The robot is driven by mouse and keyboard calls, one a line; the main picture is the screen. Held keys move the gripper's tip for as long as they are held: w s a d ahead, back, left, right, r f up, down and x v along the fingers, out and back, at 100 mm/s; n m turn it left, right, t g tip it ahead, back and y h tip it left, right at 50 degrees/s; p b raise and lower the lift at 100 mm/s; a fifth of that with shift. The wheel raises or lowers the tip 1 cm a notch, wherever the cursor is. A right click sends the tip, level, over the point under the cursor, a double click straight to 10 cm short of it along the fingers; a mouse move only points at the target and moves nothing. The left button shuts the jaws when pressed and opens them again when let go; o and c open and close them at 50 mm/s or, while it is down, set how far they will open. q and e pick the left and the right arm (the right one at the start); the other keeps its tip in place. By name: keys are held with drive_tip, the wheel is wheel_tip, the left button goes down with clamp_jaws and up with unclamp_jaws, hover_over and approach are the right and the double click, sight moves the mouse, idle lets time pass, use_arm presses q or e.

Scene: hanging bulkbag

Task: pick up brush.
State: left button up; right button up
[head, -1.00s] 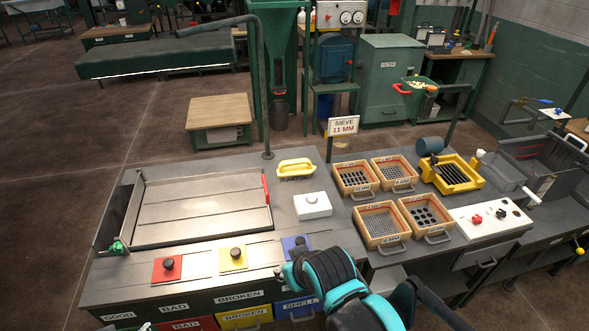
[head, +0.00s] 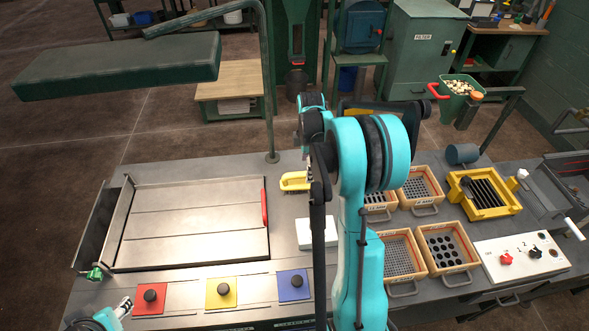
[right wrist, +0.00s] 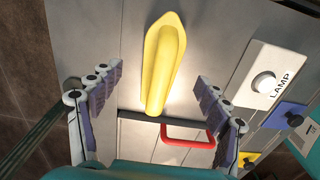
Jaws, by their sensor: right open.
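In the right wrist view the whole yellow brush (right wrist: 164,62) shows, lengthwise between the fingers. My right gripper (right wrist: 160,75) is open, with one finger on each side of the brush and clear gaps to it. In the head view my right arm hides the fingers. A small part of my left gripper (head: 122,307) shows at the bottom left; its jaws are unclear.
The tray (head: 190,224) has a red handle (right wrist: 188,138), close below the brush in the right wrist view. The white lamp box (right wrist: 268,76) is to the brush's right. Wooden sieve boxes (head: 447,247) and a yellow grate (head: 484,193) stand farther right. A green post (head: 269,110) rises behind.

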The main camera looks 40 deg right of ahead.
sight(303, 181)
drive_tip(key=shift+d+f, duration=0.15)
drive_tip(key=shift+f, duration=0.25)
drive_tip(key=shift+f+b, duration=0.35)
drive_tip(key=shift+f, duration=0.55)
drive_tip(key=f, duration=0.1)
drive_tip(key=f+b, duration=0.1)
drive_tip(key=f, duration=0.3)
drive_tip(key=shift+a+f+b, duration=0.2)
drive_tip(key=shift+a+b, duration=0.15)
drive_tip(key=shift+b, duration=0.05)
drive_tip(key=shift+s+r, duration=0.1)
drive_tip(key=c, duration=1.3)
